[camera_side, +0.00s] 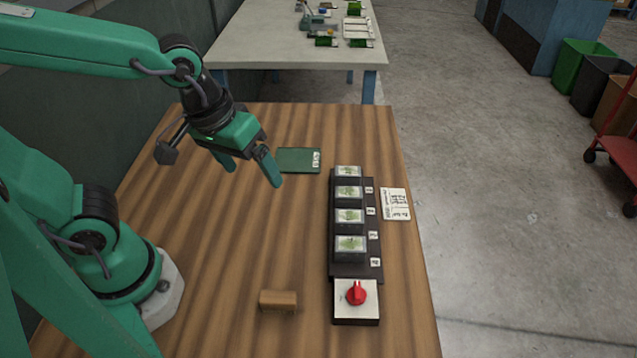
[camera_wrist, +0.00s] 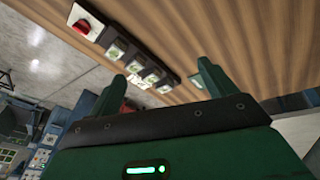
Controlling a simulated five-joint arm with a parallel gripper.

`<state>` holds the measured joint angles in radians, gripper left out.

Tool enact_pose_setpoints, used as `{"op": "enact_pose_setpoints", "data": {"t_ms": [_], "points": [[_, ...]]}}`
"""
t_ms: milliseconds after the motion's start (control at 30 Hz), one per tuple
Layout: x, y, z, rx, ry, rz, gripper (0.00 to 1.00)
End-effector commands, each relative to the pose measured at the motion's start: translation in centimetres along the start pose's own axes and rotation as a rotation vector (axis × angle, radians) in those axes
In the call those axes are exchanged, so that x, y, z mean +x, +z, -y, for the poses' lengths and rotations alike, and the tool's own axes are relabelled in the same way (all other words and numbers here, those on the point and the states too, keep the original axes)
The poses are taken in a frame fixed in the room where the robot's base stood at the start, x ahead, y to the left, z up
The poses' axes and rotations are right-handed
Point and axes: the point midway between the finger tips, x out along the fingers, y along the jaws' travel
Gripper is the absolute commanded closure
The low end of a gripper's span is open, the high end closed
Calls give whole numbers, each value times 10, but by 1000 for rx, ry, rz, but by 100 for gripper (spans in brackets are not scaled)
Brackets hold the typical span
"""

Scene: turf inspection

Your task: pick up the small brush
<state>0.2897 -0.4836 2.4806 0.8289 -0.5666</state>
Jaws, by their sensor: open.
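A small brown block (camera_side: 278,300) lies on the wooden table near its front edge; it looks like the small brush, though I cannot make out bristles. My gripper (camera_side: 250,174) is open and empty, raised above the table, farther back than the brush and a little to its left. Its two green fingers also show apart in the wrist view (camera_wrist: 163,78), with nothing between them held. The brush cannot be made out in the wrist view.
Right of the brush is a white box with a red knob (camera_side: 356,293). Behind it a dark rack (camera_side: 372,268) holds several clear sample boxes (camera_side: 349,216). A white card (camera_side: 396,204) and a green pad (camera_side: 299,160) lie nearby. The wooden table (camera_side: 230,260) left of the brush is clear.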

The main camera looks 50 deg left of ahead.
Motion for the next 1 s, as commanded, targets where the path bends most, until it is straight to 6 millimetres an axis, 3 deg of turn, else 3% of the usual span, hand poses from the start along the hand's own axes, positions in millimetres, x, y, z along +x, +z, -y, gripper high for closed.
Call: {"op": "enact_pose_setpoints", "data": {"t_ms": [500, 733, 1000], "points": [[74, 75, -69, -349, -136, 196, 16], [95, 107, -82, -464, -211, 217, 16], [101, 117, -85, -505, -235, 218, 16]]}}
